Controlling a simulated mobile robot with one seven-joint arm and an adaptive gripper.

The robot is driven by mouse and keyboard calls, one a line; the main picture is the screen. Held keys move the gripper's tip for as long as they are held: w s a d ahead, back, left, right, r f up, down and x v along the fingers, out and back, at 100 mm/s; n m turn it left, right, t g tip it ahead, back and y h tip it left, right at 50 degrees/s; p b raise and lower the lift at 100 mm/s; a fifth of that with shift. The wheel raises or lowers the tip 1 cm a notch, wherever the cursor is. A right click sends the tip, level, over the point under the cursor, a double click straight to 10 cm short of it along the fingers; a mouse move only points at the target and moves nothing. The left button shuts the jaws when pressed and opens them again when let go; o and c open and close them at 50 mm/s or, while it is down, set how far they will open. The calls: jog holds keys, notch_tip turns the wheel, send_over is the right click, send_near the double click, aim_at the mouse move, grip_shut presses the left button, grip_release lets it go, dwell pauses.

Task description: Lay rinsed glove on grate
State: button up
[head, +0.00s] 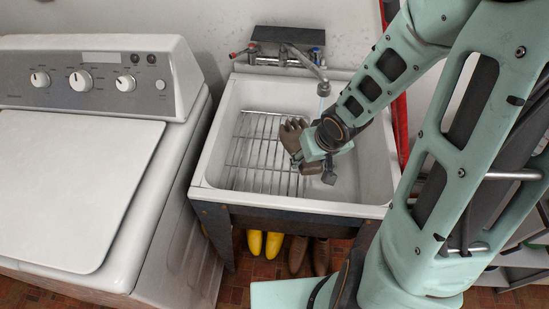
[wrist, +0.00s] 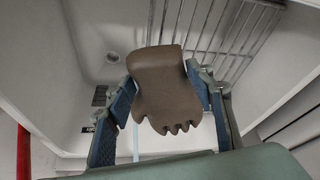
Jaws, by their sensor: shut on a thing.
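A brown rubber glove (head: 292,134) is in my gripper (head: 302,160), inside the white utility tub (head: 375,170). In the wrist view, the glove (wrist: 160,88) sits between the two blue-padded fingers of my gripper (wrist: 162,72), with its cuff end up in the picture and its fingers toward me. The gripper is shut on it. The wire grate (head: 245,160) covers the left part of the tub, and its bars (wrist: 225,35) show beyond the glove in the wrist view. The glove appears above the grate's right side; I cannot tell whether they touch.
A faucet (head: 310,68) reaches over the tub's back, with a pale streak like water below its spout. The drain (wrist: 112,57) shows in bare tub floor. A white washer (head: 75,190) stands left. Yellow boots (head: 264,243) and brown shoes (head: 308,255) are below the tub.

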aim_at(289, 150)
jog(key=w+a+f+b, duration=0.2)
jog(key=w+a+b, duration=0.1)
jog(key=w+a+f+b, duration=0.1)
jog(key=w+a+f, duration=0.1)
jog(key=shift+w+a, duration=0.1)
jog(key=shift+w, duration=0.1)
jog(key=w+a+f+b, duration=0.2)
jog(key=f, duration=0.1)
jog(key=w+f+b, duration=0.1)
jog(key=shift+w+a+f, duration=0.1)
jog(key=shift+a+f, duration=0.15)
jog(key=shift+a, duration=0.15)
jog(key=b+x, duration=0.2)
jog(key=x, duration=0.1)
jog(key=shift+s+a+f+b, duration=0.15)
jog(key=shift+s+f+b, duration=0.1)
jog(key=shift+b, duration=0.1)
jog(key=shift+f, duration=0.25)
jog(key=shift+f+b, duration=0.2)
jog(key=shift+b, duration=0.1)
jog(key=o, duration=1.4)
jog(key=shift+r, duration=0.1)
jog(key=shift+r, duration=0.1)
